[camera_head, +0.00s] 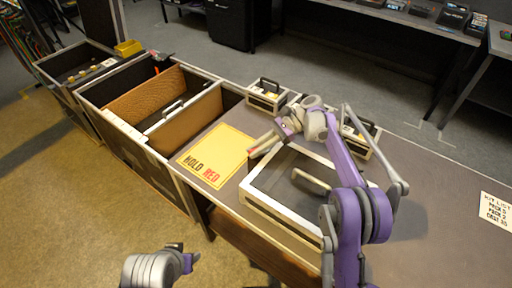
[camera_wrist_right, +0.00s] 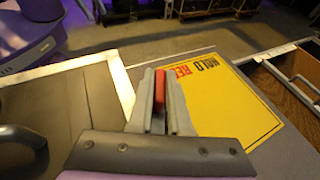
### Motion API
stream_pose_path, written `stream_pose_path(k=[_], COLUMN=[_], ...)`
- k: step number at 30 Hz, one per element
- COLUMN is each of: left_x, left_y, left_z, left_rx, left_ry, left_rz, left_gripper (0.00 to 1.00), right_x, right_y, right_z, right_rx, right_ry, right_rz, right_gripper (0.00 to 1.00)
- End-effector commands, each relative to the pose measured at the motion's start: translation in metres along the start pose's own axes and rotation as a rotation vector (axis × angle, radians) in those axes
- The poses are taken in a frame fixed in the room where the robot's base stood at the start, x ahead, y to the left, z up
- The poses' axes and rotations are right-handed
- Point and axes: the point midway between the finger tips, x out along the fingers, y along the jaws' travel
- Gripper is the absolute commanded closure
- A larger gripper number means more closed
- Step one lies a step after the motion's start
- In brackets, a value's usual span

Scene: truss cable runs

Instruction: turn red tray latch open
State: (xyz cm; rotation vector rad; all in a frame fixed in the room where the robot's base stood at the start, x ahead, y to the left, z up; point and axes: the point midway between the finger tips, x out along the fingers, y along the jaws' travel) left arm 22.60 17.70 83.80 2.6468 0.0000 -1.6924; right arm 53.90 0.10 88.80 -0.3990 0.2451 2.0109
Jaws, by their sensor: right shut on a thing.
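My right gripper (camera_head: 262,146) reaches over the tray's far left corner. In the wrist view, the right gripper (camera_wrist_right: 160,100) is shut on the red latch (camera_wrist_right: 160,86), which shows upright between the two grey fingers. The fingers hide most of the latch. My left gripper (camera_head: 182,256) is low at the front, away from the tray, and its fingers are not clear.
A yellow sign (camera_head: 216,155) reading "HOLD RED" lies left of the tray. Open dark cases with a brown divider (camera_head: 190,121) stand further left. Small cases (camera_head: 267,95) stand behind the tray. A paper list (camera_head: 496,211) lies at the right; the table between is clear.

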Motion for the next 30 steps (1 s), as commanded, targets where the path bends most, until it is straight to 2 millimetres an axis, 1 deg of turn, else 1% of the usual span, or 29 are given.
stream_pose_path(k=[9, 22, 23, 27, 28, 30], left_x=[-0.0041, -0.0041, -0.0041, -0.0041, -0.0041, -0.0042], left_y=[0.0, 0.0, 0.0, 0.0, 0.0, 0.0], left_z=[-0.0024, -0.0024, -0.0024, -0.0024, -0.0024, -0.0024], left_rx=[0.0, 0.0, 0.0, 0.0, 0.0, 0.0], left_ry=[0.002, 0.002, 0.002, 0.002, 0.002, 0.002], left_rz=[0.0, 0.0, 0.0, 0.0, 0.0, 0.0], left_gripper=[0.5, 0.5, 0.5, 0.5, 0.5, 0.5], right_x=[0.0007, 0.0009, 0.0009, 0.0008, 0.0008, 0.0006], right_y=[-0.0001, 0.0, 0.0, 0.0, 0.0, -0.0001], right_z=[-0.0005, -0.0007, -0.0007, -0.0006, -0.0005, -0.0004], right_rx=[-0.032, -0.035, -0.035, -0.035, -0.035, -0.035], right_ry=[0.002, 0.002, 0.002, 0.001, 0.001, 0.001], right_rz=[0.079, 0.086, 0.086, 0.085, 0.085, 0.085], right_gripper=[1.0, 1.0, 0.82, 0.57, 0.54, 0.54])
